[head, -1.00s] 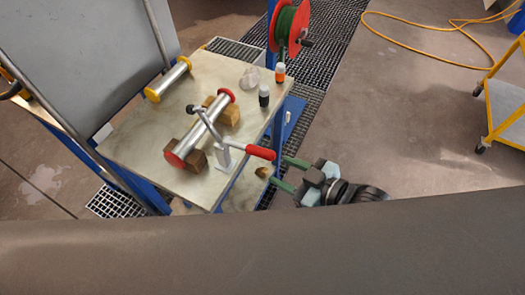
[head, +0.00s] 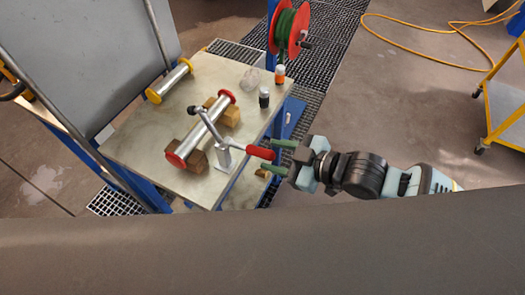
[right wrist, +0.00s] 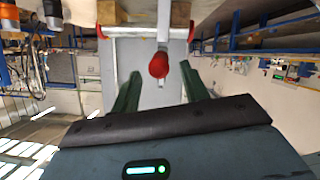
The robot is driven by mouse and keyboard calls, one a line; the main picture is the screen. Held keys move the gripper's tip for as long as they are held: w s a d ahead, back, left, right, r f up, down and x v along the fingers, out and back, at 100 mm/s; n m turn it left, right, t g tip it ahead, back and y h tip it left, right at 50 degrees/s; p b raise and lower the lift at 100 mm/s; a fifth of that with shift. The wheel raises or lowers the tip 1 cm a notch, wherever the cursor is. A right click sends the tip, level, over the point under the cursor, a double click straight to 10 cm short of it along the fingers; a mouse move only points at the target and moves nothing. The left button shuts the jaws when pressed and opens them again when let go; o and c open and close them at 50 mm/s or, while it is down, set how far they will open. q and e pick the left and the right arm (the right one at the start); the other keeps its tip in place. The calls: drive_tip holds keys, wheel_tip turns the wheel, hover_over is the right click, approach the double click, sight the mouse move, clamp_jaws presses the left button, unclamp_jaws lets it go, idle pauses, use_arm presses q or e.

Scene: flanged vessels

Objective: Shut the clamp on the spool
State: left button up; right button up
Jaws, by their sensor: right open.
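A silver spool with red flanges (head: 207,130) lies across brown wooden blocks on the table. A toggle clamp (head: 224,158) stands on a pale base beside it, its arm raised at a slant over the spool. Its red handle (head: 259,152) points right, past the table edge; its rounded end also shows in the right wrist view (right wrist: 159,66). My right gripper (head: 269,155) is open, its green fingers on either side of the handle's end; I cannot tell whether they touch it. My left gripper is not in view.
On the table (head: 140,135) are a yellow-flanged spool (head: 169,81), a clear object (head: 249,78), a dark bottle (head: 264,98) and an orange bottle (head: 279,75). A red reel (head: 289,28) stands behind. Open floor and a yellow cart (head: 505,110) lie to the right.

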sight(262, 151)
drive_tip(key=shift+x, duration=2.05)
clamp_jaws()
